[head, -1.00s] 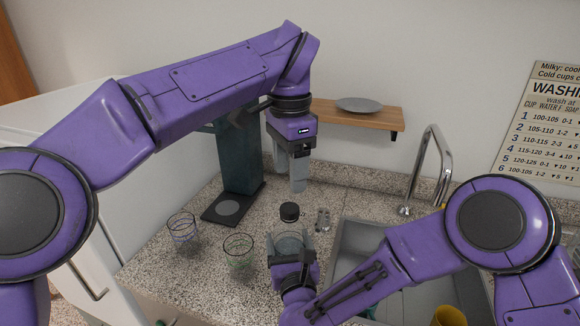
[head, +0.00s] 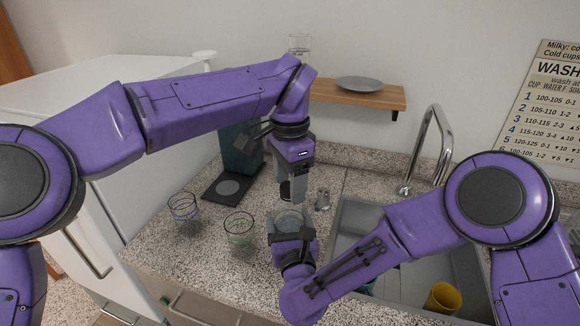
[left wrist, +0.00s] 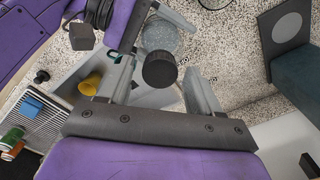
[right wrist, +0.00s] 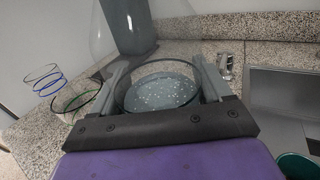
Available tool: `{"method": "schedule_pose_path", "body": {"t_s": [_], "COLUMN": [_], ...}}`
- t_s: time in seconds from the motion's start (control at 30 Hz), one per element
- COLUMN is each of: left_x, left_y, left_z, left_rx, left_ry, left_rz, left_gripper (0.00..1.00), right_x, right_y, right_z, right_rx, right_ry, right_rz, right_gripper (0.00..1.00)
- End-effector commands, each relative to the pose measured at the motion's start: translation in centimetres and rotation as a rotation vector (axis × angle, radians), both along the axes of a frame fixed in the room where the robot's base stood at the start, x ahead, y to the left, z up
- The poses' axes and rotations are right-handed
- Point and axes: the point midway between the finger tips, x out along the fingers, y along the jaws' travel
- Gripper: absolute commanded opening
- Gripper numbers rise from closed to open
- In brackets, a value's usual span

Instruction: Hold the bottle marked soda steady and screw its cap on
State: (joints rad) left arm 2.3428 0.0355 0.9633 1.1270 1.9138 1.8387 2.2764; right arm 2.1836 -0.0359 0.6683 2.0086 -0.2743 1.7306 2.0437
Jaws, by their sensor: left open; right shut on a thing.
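The clear bottle (head: 289,222) is upright at the counter's front, seen also in the right wrist view (right wrist: 160,92) with a pale bubbly body. No soda marking is readable. My right gripper (head: 290,229) is shut on the bottle, one finger on each side. The black round cap (head: 286,190) shows just past the bottle's body, partly hidden by my left fingers. In the left wrist view, the cap (left wrist: 160,70) is between the spread fingers of my left gripper (left wrist: 162,92), which is open. I cannot tell whether the cap rests on the bottle's neck.
A blue-ringed glass (head: 184,207) and a green-ringed glass (head: 239,229) stand left of the bottle. A small shaker (head: 322,199) is close on the right. Beyond are the sink (head: 348,226), tap (head: 436,140) and yellow cup (head: 443,298). A teal appliance (head: 240,155) stands behind.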

Motion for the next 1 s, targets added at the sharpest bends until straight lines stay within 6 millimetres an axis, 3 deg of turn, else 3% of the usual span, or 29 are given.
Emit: {"method": "schedule_pose_path", "body": {"t_s": [0.27,0.43,0.47,0.77,0.87,1.0], "left_x": [0.01,0.0,0.0,0.0,0.0,0.01], "left_y": [0.0,-0.01,-0.01,-0.04,-0.06,-0.04], "left_z": [-0.13,-0.12,-0.11,-0.11,-0.17,-0.2], "left_rx": [-0.001,0.0,0.0,-0.001,-0.003,-0.004], "left_ry": [0.0,0.0,0.0,0.0,0.001,0.0], "left_rz": [0.0,0.0,0.0,-0.056,-0.253,-0.696], "left_gripper": [0.64,0.08,0.05,0.04,0.04,0.04], "right_x": [-0.01,-0.01,-0.01,-0.01,-0.01,-0.01], "right_y": [0.01,0.01,0.01,0.0,0.0,0.01], "right_z": [-0.04,-0.04,-0.03,-0.03,-0.03,-0.02], "right_rx": [0.0,0.0,0.0,0.0,0.0,0.0], "right_ry": [0.001,0.001,0.001,0.0,0.001,0.0], "right_rz": [0.0,0.0,0.0,0.0,0.0,0.0], "right_gripper": [0.0,0.0,0.0,0.0,0.0,0.0]}}
